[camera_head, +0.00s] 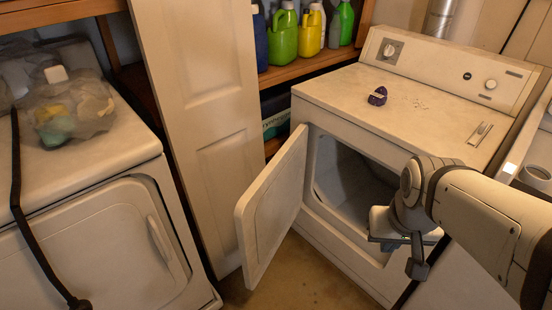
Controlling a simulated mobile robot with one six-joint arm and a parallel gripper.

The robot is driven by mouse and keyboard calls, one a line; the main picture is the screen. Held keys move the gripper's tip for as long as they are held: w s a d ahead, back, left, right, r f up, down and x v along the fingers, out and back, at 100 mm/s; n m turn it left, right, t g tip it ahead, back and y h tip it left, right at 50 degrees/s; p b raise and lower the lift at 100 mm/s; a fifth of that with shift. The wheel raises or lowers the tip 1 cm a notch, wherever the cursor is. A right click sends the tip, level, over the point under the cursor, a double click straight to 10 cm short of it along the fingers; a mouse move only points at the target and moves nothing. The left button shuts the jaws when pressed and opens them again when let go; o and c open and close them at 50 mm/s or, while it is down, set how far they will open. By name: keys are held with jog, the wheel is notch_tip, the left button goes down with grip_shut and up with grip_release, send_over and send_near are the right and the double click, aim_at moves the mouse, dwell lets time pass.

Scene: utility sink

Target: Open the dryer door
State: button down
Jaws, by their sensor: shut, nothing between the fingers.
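The white dryer (420,111) stands at the right. Its door (274,205) hangs wide open, swung out to the left of the dark opening (350,185). My gripper (376,236) is in front of the lower right part of the opening, to the right of the door and apart from it. It is shut and empty. My arm comes in from the right and hides part of the dryer's front. Whether the fingertips reach inside the opening is hard to tell.
A second white machine (75,185) with a shut door (105,255) stands at the left, with a clear bag (70,110) on top. A tall white panel (200,100) stands between the machines. Several bottles (284,37) stand on a shelf.

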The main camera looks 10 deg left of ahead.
jog(key=w+d+f+n+t+b, duration=0.1)
jog(key=w+f+n+t+b, duration=0.2)
jog(key=w+f, duration=0.45)
jog(key=w+f+n+t+b, duration=0.25)
jog(key=w+f, duration=0.25)
jog(key=w, duration=0.5)
jog(key=n+g+y+b, duration=0.3)
jog(key=n+y+b, duration=0.55)
jog(key=y, duration=0.85)
send_near(247, 230)
jog(key=shift+t, duration=0.25)
jog(key=b+x, duration=0.1)
jog(key=x, duration=0.6)
jog(key=shift+s, duration=0.2)
